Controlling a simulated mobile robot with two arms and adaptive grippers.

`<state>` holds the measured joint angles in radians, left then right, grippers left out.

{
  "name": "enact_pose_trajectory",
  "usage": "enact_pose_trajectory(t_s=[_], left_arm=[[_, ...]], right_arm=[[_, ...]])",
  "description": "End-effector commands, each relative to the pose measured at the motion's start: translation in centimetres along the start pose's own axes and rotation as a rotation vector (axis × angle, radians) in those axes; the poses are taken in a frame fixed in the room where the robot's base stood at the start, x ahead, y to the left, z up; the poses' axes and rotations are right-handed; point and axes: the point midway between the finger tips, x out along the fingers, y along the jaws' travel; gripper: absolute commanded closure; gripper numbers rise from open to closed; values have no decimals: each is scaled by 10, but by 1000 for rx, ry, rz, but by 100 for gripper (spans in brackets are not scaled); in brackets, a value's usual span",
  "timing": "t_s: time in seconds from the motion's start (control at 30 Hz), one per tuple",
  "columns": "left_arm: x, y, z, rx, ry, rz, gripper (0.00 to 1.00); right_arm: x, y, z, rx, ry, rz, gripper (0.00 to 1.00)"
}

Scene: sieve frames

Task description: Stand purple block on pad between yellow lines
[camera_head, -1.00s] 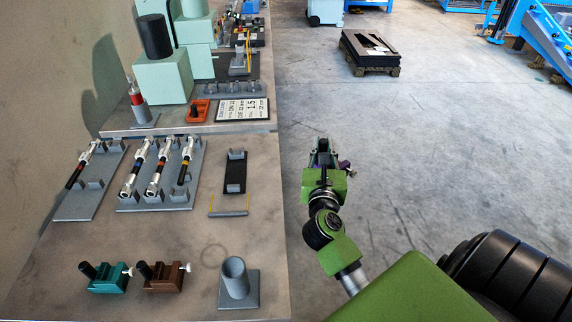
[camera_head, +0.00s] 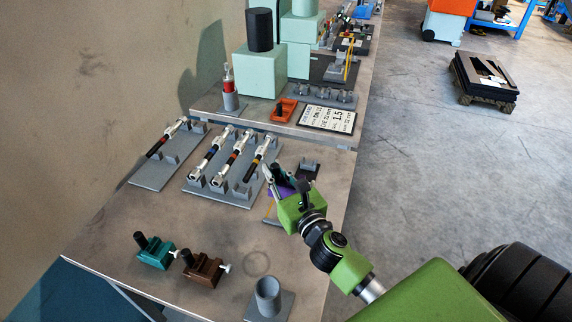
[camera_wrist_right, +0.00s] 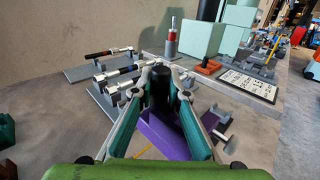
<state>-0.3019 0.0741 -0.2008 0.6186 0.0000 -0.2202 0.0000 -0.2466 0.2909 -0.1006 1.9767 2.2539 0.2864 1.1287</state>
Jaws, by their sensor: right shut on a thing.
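The purple block (camera_wrist_right: 163,138) has a black knob and a grey side screw, and hangs in my right gripper (camera_wrist_right: 172,78). The gripper's two fingers are shut around the knob. In the head view, my right gripper (camera_head: 282,180) is over the right part of the bench, with only a little purple of the block (camera_head: 278,191) showing. It covers most of the pad area. A dark part of the pad (camera_head: 308,168) shows behind it. A yellow line (camera_head: 268,209) shows left of the gripper and another bit (camera_wrist_right: 144,152) shows below the block. Contact with the bench is unclear.
Teal (camera_head: 155,252) and brown (camera_head: 203,270) knobbed blocks stand at the front left. A grey cup (camera_head: 268,297) is at the front. Racks with rods (camera_head: 222,182) are left of my gripper. An orange holder (camera_head: 284,110) and sign (camera_head: 327,119) are behind.

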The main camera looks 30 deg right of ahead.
Motion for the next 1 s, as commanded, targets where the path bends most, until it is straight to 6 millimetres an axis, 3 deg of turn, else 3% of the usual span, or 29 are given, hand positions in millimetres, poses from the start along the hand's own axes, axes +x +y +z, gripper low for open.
enact_pose_trajectory(t_s=[0.37, 1.0], left_arm=[[-5, -8, 0, 3, -1, -9, 60], [49, -4, 2, 1, 3, -6, 60]], right_arm=[[0, 0, 2, 0, 0, -1, 100], [0, 0, -62, -1, 0, -1, 100]])
